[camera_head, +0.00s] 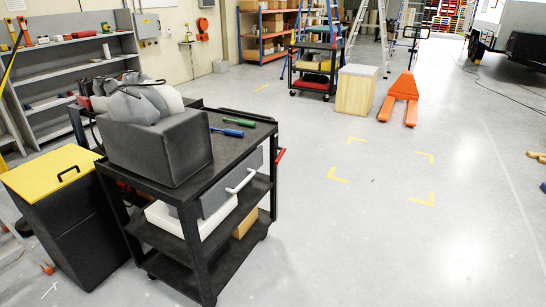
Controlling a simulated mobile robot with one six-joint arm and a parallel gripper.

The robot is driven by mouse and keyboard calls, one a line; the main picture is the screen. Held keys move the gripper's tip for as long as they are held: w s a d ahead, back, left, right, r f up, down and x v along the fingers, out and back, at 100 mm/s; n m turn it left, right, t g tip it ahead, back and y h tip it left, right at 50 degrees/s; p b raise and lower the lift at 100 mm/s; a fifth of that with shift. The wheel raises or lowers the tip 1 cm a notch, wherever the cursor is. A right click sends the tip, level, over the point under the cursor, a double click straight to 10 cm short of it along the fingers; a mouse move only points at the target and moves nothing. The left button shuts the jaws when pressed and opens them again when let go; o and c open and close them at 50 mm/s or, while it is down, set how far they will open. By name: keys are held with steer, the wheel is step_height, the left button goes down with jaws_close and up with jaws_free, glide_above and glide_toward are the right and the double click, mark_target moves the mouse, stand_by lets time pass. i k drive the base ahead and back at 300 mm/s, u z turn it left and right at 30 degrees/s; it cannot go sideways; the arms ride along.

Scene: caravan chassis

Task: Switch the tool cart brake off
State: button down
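A black tool cart (233,148) stands in the left foreground, with shelves below its top. A small red lever or handle (279,157) sticks out from its right side near the top. I cannot tell if this is the brake or how it is set. A grey drawer front with a white handle (241,181) sits under the top. Green (239,116) and blue (228,132) screwdrivers lie on top. A dark grey box (157,151) holding grey rounded things covers the left part of the cart. The cart's lower wheels are partly hidden. My gripper is not in view.
A black bin with a yellow lid (50,165) stands left of the cart. A second cart (314,68), a wooden box (356,91) and an orange pallet jack (401,98) stand farther back. The floor right of the cart is clear, with yellow corner marks (337,175).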

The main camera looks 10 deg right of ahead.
mark_target(282, 150)
steer(key=z, duration=2)
steer(key=i, duration=1.75)
